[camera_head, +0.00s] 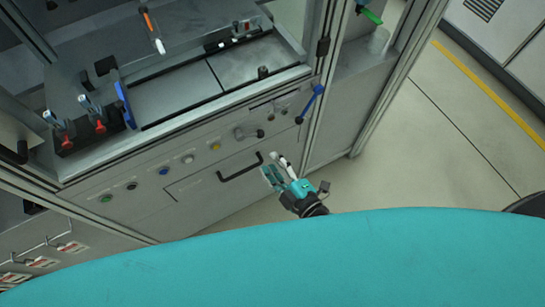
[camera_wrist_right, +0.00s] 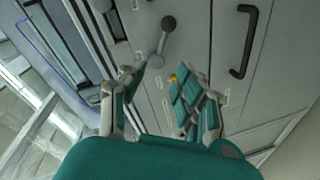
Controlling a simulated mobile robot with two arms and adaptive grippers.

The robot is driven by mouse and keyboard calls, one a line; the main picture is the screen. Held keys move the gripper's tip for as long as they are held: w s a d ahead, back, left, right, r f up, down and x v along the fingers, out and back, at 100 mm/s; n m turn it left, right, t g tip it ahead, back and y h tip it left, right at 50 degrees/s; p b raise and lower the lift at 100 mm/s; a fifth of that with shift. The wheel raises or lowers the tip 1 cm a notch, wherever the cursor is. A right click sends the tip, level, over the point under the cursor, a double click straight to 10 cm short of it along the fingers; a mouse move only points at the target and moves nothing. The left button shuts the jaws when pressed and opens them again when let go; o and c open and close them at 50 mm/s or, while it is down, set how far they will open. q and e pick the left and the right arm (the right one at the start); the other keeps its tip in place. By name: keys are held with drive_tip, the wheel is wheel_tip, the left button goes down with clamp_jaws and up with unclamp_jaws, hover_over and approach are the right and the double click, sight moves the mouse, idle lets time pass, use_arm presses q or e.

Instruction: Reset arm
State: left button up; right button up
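My right gripper (camera_head: 277,169) is in front of the grey machine's lower panel, beside a black bar handle (camera_head: 239,167) in the head view. In the right wrist view my right gripper (camera_wrist_right: 157,78) has its two fingers spread apart, with nothing between them. A grey lever with a round knob (camera_wrist_right: 162,42) shows beyond the fingers there. The black bar handle (camera_wrist_right: 244,42) is to the right of the fingers, apart from them. My left gripper is in neither view.
The grey machine (camera_head: 190,215) fills the left and middle of the head view. Its front carries coloured buttons, a grey lever (camera_head: 249,133) and a blue handle (camera_head: 310,104). Its worktop (camera_head: 178,95) holds fixtures with red parts. Open floor (camera_head: 430,150) lies to the right.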

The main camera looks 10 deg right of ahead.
drive_tip(key=s+d+f+m+g+h, duration=0.1)
drive_tip(key=s+d+f+m+g, duration=0.15)
drive_tip(key=f, duration=0.55)
drive_tip(key=s+d+f+m+g+h, duration=0.1)
drive_tip(key=s+d+f+m+h, duration=0.15)
drive_tip(key=f, duration=0.55)
drive_tip(key=s+d+f+m+g, duration=0.1)
drive_tip(key=s+d+f+g, duration=0.15)
drive_tip(key=f, duration=0.55)
drive_tip(key=s+d+f+m+g+h, duration=0.1)
drive_tip(key=s+d+f+m+g, duration=0.3)
drive_tip(key=s+f, duration=0.3)
drive_tip(key=s+d+f+m+g+h, duration=0.2)
drive_tip(key=s+f, duration=0.6)
drive_tip(key=s, duration=0.8)
drive_tip(key=d+m+g, duration=0.1)
drive_tip(key=d+m, duration=0.1)
drive_tip(key=d, duration=0.1)
drive_tip(key=shift+f+g, duration=0.2)
drive_tip(key=shift+g, duration=0.2)
